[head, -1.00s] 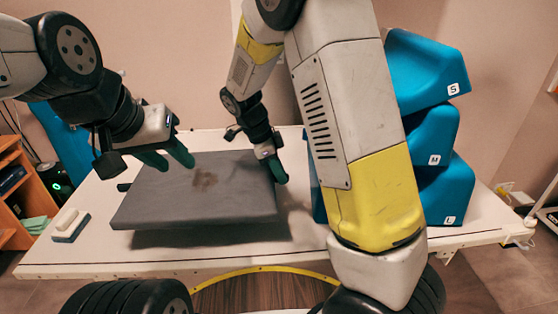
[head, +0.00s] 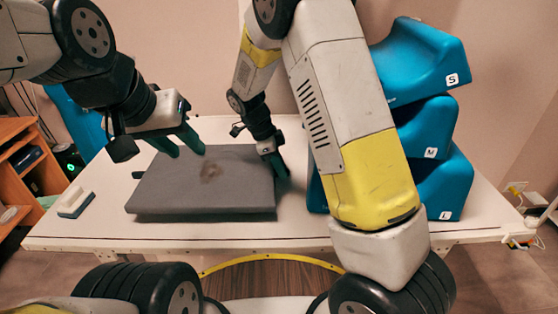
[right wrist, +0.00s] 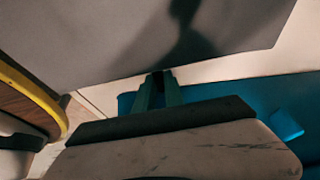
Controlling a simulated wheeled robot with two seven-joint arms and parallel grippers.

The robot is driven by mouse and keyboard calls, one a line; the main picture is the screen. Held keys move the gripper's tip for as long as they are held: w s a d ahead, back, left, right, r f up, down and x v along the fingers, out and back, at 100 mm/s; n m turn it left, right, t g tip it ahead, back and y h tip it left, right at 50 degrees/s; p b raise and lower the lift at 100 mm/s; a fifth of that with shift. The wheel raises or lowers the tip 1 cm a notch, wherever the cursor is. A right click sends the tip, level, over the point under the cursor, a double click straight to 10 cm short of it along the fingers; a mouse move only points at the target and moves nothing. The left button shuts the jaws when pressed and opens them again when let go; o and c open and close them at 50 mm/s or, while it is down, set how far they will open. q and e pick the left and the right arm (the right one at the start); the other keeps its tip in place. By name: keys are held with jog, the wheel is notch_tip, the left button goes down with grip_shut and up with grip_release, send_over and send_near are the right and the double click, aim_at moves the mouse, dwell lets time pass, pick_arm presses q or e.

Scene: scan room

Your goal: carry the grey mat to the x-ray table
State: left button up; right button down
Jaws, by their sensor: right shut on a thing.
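The grey mat (head: 230,185), flat and thick with a brown stain on top, is level at the white table (head: 300,222); little shadow shows under its front edge, and I cannot tell whether it fully rests there. My right gripper (head: 277,167) is shut on the mat's right edge. In the right wrist view the mat (right wrist: 130,35) fills the top and the green fingers (right wrist: 158,88) reach its edge. My left gripper (head: 190,152) has its green fingers apart, over the mat's far left corner, with nothing seen between them.
Blue foam blocks (head: 425,125) marked S, M and L are stacked at the table's right, partly behind my right arm. A white and blue-grey block (head: 75,202) lies at the left. An orange shelf (head: 25,165) stands left of the table. The table's front strip is clear.

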aim_at(286, 182)
jog(key=shift+w+d, duration=0.25)
jog(key=shift+w, duration=0.8)
jog(key=shift+f, duration=1.85)
jog(key=c, duration=1.4)
grip_release()
jog(key=shift+c, duration=0.2)
jog(key=v, duration=1.2)
jog(key=shift+s, duration=0.1)
